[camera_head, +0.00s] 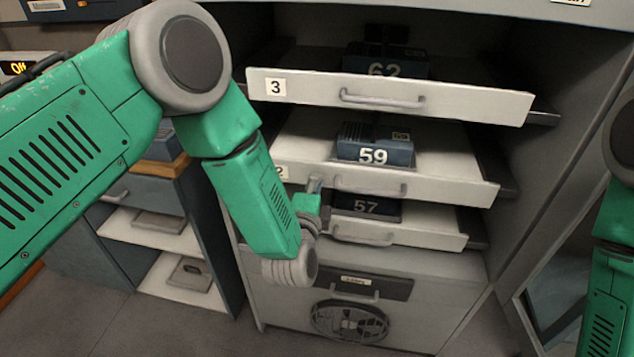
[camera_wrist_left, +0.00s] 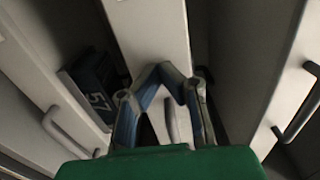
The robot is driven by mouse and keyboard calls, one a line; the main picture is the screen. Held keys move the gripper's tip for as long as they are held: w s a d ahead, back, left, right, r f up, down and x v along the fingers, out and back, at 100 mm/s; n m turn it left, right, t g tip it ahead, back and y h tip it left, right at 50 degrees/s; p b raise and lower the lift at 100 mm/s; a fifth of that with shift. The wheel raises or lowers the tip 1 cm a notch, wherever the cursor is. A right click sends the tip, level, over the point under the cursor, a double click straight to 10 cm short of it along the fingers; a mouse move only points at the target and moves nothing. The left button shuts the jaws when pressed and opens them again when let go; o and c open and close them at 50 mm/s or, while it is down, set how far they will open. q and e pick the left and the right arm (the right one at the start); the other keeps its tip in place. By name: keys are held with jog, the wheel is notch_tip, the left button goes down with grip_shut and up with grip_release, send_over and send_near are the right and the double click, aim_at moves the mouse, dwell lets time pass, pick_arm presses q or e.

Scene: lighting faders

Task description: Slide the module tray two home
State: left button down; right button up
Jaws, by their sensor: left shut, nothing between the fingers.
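Module tray two (camera_head: 440,187) is a white drawer, pulled out of the cabinet, with a bar handle (camera_head: 370,186) and a dark module marked 59 (camera_head: 373,150) on it. A label ending in 2 shows at its left end, partly covered by my arm. My left gripper (camera_head: 316,184) is at the left part of its front, shut and empty. In the left wrist view, the closed fingers (camera_wrist_left: 165,70) lie over a white front panel (camera_wrist_left: 148,35), with a handle (camera_wrist_left: 172,122) behind them. Contact cannot be told. My right gripper is out of view.
Tray 3 (camera_head: 470,100), with module 62 (camera_head: 385,68), sticks out above. A lower tray (camera_head: 430,238), with module 57 (camera_head: 366,206), sticks out below. A fan panel (camera_head: 350,322) is at the bottom. My right arm shows at the right edge.

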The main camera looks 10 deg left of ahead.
aim_at(320, 171)
pick_arm(q)
jog(key=shift+w+d, duration=0.1)
jog(key=shift+d, duration=0.1)
jog(key=w, duration=0.3)
jog(key=shift+r, duration=0.2)
jog(key=shift+a, duration=0.1)
jog(key=shift+f, duration=0.1)
